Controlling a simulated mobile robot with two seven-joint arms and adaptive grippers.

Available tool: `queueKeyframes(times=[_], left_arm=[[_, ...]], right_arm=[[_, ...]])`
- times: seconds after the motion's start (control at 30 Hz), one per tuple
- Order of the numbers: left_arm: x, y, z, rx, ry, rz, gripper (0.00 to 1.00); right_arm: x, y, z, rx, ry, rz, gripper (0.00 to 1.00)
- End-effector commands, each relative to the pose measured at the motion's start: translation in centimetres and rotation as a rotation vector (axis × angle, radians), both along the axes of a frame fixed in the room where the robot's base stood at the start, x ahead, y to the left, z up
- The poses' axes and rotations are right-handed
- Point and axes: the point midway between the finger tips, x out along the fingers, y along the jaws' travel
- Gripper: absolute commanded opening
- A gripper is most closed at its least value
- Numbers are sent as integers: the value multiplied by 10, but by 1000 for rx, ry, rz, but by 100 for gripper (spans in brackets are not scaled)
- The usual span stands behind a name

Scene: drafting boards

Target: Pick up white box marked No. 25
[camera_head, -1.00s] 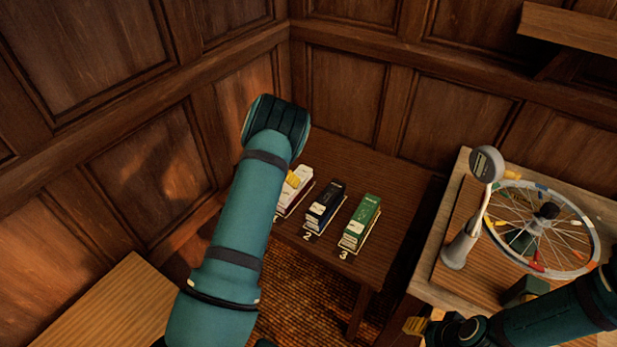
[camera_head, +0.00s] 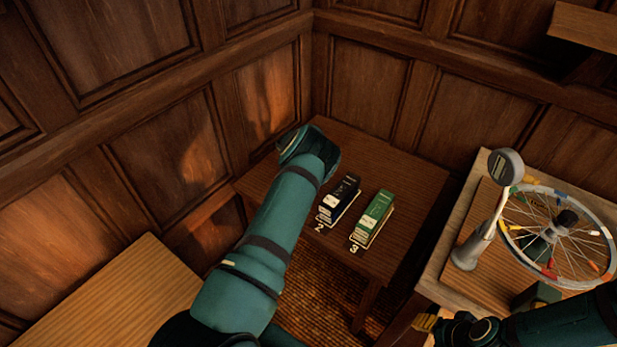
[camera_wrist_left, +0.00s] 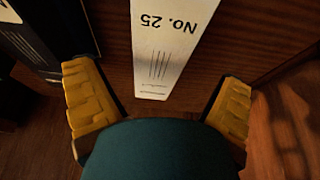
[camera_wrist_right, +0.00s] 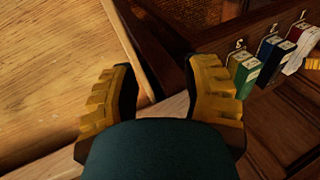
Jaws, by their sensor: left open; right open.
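The white box marked No. 25 (camera_wrist_left: 168,45) fills the upper middle of the left wrist view, its lettering upside down. My left gripper (camera_wrist_left: 157,75) is open, with one yellow finger on each side of the box and gaps to both. In the head view my left forearm hides the box and the left fingers. A whitish box with a red part (camera_wrist_right: 298,48) stands at the row's end in the right wrist view; I cannot tell its marking there. My right gripper (camera_wrist_right: 160,75) is open and empty, low at the right in the head view (camera_head: 426,320).
A dark blue box (camera_head: 340,199) and a green box (camera_head: 373,217) stand on the dark table (camera_head: 408,185), by numbers 2 and 3. A bench at right holds a spoked wheel (camera_head: 558,235) and a gauge on a stand (camera_head: 480,225). Panelled walls close the corner.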

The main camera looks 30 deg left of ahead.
Motion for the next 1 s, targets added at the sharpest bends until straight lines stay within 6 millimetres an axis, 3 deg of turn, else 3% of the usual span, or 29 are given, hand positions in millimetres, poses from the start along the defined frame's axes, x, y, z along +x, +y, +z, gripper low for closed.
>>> queueKeyframes(times=[0.4,0.77,0.9,1.0], left_arm=[[19,-1,-40,1,1,-3,95],[21,-2,-44,-1,0,0,93],[21,-2,-44,-1,0,0,44],[22,-2,-44,-1,0,0,16]], right_arm=[[0,0,-4,0,0,0,47],[0,0,-4,-1,0,0,47],[0,0,-4,-1,0,0,47],[0,0,-4,-1,0,0,47]])
